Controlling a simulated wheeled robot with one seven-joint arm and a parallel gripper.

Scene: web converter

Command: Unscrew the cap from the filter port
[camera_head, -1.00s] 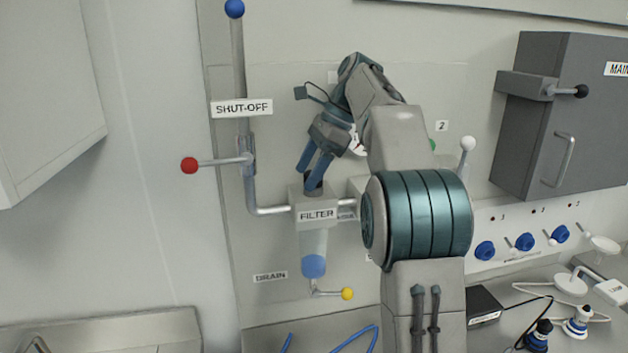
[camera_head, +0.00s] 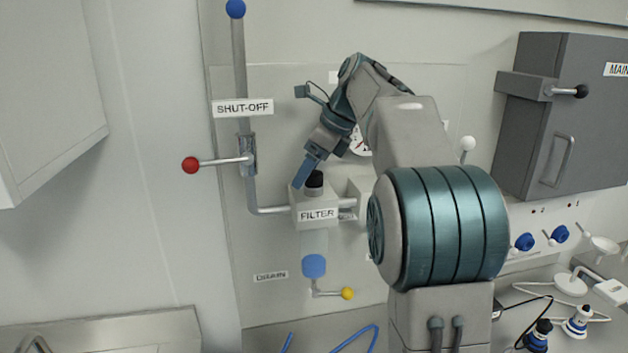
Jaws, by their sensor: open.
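The black cap (camera_head: 314,181) sits upright on top of the filter housing (camera_head: 318,214), which bears the label FILTER. A clear bowl with a blue lower end (camera_head: 314,266) hangs below the housing. My gripper (camera_head: 301,180) points down and to the left, with its blue fingers just left of the cap. The fingers overlap in this view, so the gap between them is hidden. The gripper is open and holds nothing. I cannot tell whether a finger touches the cap.
A shut-off lever with a red knob (camera_head: 191,165) stands left of the filter on a vertical pipe. A yellow-knobbed drain lever (camera_head: 347,294) is below. A gauge (camera_head: 359,142) is partly hidden behind my arm. A grey cabinet (camera_head: 560,118) is at right.

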